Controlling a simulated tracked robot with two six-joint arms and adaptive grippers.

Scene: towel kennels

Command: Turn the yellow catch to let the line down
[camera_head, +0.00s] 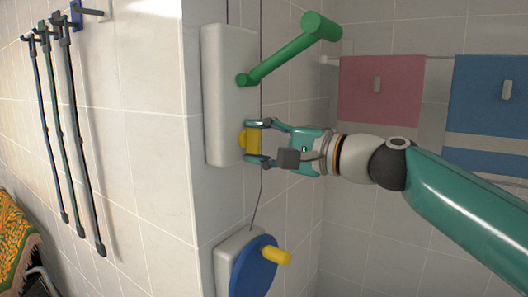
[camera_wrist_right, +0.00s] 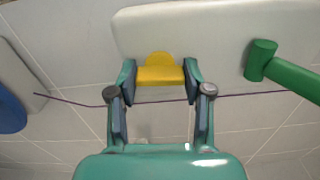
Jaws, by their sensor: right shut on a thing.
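The yellow catch (camera_head: 251,139) sits low on a white wall plate (camera_head: 228,70). My right gripper (camera_head: 257,143) is shut on the yellow catch, with one finger on each side of it. In the right wrist view the catch (camera_wrist_right: 160,75) lies between the two fingertips (camera_wrist_right: 159,80), and a rounded yellow part shows beyond them. The thin purple line (camera_head: 261,190) runs down the wall past the plate; it also crosses behind my fingers in the right wrist view (camera_wrist_right: 245,95). My left gripper is not in view.
A green crank handle (camera_head: 285,55) sticks out from the plate above the catch. Below is a blue wheel (camera_head: 252,268) with a yellow knob (camera_head: 276,256). Pink (camera_head: 375,92) and blue (camera_head: 490,90) towels hang at the right. Leads (camera_head: 75,130) hang at the left.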

